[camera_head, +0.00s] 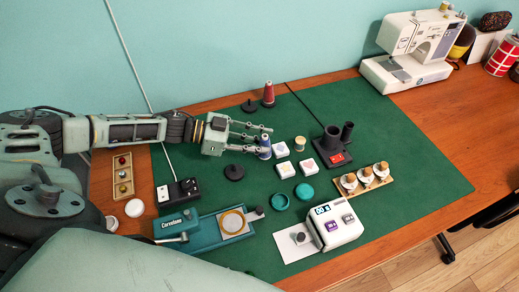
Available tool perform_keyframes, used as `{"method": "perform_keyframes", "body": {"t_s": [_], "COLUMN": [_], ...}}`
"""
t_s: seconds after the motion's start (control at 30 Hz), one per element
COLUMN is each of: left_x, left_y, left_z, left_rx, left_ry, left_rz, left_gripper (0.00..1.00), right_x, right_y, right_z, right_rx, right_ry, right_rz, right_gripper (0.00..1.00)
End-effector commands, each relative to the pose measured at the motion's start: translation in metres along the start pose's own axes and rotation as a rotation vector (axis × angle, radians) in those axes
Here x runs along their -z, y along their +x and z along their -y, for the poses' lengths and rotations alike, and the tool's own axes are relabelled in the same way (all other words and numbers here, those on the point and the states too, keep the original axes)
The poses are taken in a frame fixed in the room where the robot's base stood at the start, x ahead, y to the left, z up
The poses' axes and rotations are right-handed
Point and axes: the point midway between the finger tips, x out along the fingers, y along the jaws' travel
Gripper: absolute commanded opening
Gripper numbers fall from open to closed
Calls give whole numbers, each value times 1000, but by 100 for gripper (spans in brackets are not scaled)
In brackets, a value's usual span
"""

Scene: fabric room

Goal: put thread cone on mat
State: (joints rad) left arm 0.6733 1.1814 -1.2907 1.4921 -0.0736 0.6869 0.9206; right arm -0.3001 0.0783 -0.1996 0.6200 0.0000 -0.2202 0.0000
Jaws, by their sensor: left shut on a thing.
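A blue thread cone (265,152) is at the fingertips of my left gripper (266,139), which is shut on it. The fingers partly hide the cone. It is over the green mat (405,135), and I cannot tell whether its base touches it. A red thread cone (268,94) stands upright at the back of the mat, apart from my gripper. My right gripper is not in view.
White tiles (305,143), a thread spool (300,144) and a black holder with a red switch (332,146) lie right of the gripper. Black discs (234,172) are nearby. A teal device (200,233) and white box (336,225) stand in front. The mat's right side is clear.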

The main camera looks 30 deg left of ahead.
Motion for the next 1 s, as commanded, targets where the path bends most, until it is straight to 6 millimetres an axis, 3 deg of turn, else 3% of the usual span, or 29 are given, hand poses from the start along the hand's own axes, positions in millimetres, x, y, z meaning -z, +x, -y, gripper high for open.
{"method": "perform_keyframes", "body": {"t_s": [0.2,0.57,0.6,0.8,1.0], "left_x": [-29,-33,-34,-33,-33], "left_y": [10,11,11,11,11], "left_z": [-4,-4,-4,-4,-4], "left_rx": [-1,-1,-1,-1,-1], "left_ry": [-4,-2,-2,-2,-2], "left_rz": [1,1,1,2,1], "left_gripper": [0,0,26,43,44], "right_x": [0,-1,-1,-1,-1], "right_y": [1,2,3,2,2], "right_z": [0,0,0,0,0], "right_rx": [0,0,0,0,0], "right_ry": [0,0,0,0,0], "right_rz": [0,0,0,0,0], "right_gripper": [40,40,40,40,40]}}
